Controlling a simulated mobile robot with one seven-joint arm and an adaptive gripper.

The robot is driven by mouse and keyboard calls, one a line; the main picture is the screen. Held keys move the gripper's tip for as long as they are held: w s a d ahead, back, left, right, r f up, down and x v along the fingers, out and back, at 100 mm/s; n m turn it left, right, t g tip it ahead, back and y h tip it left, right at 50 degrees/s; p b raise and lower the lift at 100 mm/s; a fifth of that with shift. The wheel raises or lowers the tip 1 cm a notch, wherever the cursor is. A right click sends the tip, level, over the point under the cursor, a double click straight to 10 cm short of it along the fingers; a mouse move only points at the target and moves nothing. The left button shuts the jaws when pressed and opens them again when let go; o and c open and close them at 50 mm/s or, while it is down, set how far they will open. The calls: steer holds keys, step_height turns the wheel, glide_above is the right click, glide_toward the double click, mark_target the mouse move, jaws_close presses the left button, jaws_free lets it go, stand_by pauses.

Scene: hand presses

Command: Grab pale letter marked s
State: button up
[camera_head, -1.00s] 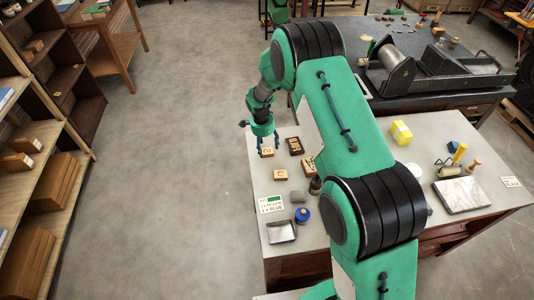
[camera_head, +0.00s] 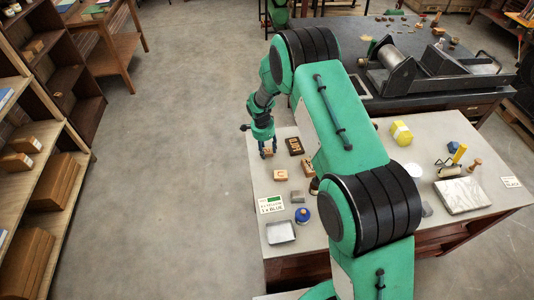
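A pale block (camera_head: 267,153) lies near the left edge of the table (camera_head: 263,229), partly hidden by my gripper (camera_head: 268,151). Its mark is too small and covered to read. My gripper points down, its two dark fingers apart, one on each side of this block. I cannot tell whether they touch it. A second pale block (camera_head: 280,175) with a dark mark like an n or u lies just in front. A further block (camera_head: 308,167) is partly hidden by my arm.
A yellow block (camera_head: 401,133) and a pale slab (camera_head: 461,195) lie right of my arm.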

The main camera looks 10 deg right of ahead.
mark_target(268, 151)
steer(key=shift+c, duration=1.3)
steer(key=shift+r, duration=0.85)
step_height(268, 151, up, 2)
steer(key=shift+r, duration=0.1)
steer(key=s, duration=0.5)
steer(key=s+d, duration=0.1)
steer(key=s, duration=0.4)
steer(key=s+r, duration=0.1)
steer(key=s, duration=0.5)
steer(key=shift+d+p, duration=0.3)
